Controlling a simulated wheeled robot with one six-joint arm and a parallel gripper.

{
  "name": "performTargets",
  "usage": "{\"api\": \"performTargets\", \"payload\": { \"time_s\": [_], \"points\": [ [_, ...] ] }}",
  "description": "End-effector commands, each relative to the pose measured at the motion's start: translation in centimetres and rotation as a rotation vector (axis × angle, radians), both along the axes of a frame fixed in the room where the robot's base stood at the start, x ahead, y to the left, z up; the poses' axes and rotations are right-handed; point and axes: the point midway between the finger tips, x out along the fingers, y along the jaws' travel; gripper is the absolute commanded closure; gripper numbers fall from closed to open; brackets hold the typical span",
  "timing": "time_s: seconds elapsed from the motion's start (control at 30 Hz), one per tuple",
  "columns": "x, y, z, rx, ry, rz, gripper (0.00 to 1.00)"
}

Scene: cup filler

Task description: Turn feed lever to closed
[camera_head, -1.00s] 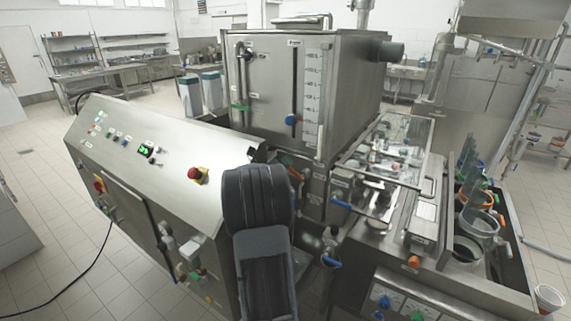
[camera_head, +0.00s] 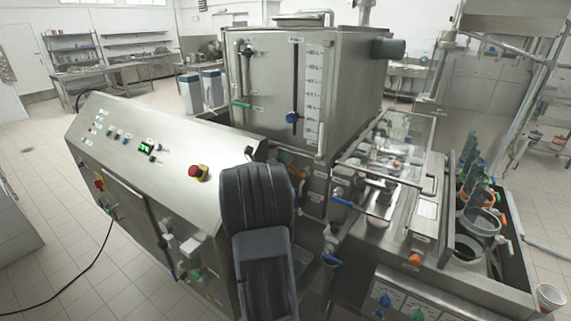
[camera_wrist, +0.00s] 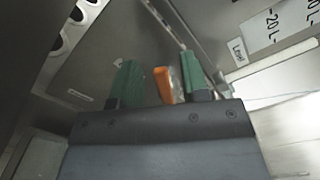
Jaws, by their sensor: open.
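An orange lever handle (camera_wrist: 165,84), which I take to be the feed lever, shows in the wrist view. It stands between the two green fingers of my gripper (camera_wrist: 162,78), with a gap visible on the left. The gap on the right is narrower, and I cannot tell whether that finger touches it. My gripper is open. In the head view an orange handle (camera_head: 294,170) shows below the tank, just right of my dark arm. The lever's pivot is not clear in either view.
The steel tank (camera_head: 275,85) with its level scale rises behind the handle. The sloped control cabinet (camera_head: 150,150) with a red stop button (camera_head: 195,171) stands left. A clear-covered filling section and a blue-handled valve (camera_head: 331,260) lie right of my arm.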

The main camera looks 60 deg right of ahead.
Motion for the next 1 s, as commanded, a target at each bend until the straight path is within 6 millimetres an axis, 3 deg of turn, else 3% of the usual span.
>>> {"api": "performTargets", "payload": {
  "time_s": [0.5,0.73,1.0],
  "points": [
    [0.0,9.9,-0.2,0.000,-0.001,0.002,0.58],
    [-0.1,12.0,-0.1,-0.001,-0.001,0.000,0.58],
    [-0.1,12.4,-0.1,0.001,0.000,-0.002,0.58]
  ]
}}
